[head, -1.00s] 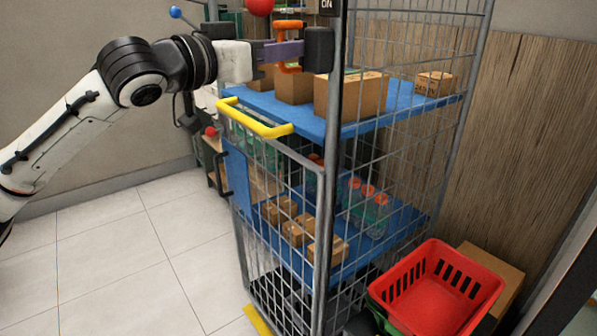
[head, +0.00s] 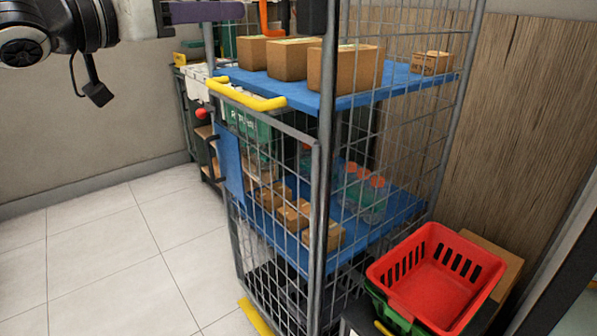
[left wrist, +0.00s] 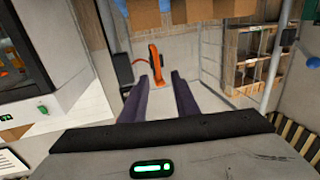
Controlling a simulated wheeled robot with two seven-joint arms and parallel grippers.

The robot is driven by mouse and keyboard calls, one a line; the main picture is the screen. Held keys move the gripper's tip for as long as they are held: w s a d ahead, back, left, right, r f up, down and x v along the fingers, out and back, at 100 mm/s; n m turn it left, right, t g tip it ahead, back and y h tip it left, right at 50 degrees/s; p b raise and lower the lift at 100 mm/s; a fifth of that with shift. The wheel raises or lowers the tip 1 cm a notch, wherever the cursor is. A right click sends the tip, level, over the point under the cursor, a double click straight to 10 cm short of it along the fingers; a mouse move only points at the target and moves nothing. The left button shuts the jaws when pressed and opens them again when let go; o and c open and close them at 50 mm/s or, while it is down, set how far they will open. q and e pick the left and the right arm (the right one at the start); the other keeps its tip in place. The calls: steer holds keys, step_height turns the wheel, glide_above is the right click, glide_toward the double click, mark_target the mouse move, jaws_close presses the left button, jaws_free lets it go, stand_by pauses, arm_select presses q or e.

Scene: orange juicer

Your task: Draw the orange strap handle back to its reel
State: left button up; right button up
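The orange strap handle (head: 266,18) shows at the top edge of the head view, partly cut off, a little left of a dark box (head: 312,14), probably its reel, on the cage post. In the left wrist view the upright orange handle (left wrist: 154,66) stands beside the dark box (left wrist: 123,69), with a thin reddish strap (left wrist: 141,52) between them. My left gripper (head: 240,12) has purple fingers, and their tips are left of the handle with a small gap. In the left wrist view the fingers are apart and empty, with the handle beyond the tips (left wrist: 161,76). My right gripper is not in view.
The wire cage trolley (head: 322,190) has blue shelves with boxes and bottles, and a yellow bar (head: 247,98) on its near side. A red basket (head: 437,275) stands at lower right. Floor (head: 110,260) at left is clear.

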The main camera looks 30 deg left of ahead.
arm_select(q)
steer(key=w+d+f+m+g, duration=0.1)
steer(key=d+f, duration=0.2)
steer(key=f, duration=0.7)
steer(key=w+d+f+m+g+h, duration=0.1)
steer(key=d+f, duration=0.3)
steer(key=f, duration=0.7)
steer(key=w+d+f+m+g+p, duration=0.1)
steer(key=w+d+f+g, duration=0.1)
steer(key=f, duration=0.8)
steer(key=shift+w+d+f+g+h, duration=0.35)
steer(key=shift+d+g, duration=0.35)
steer(key=shift+d, duration=0.35)
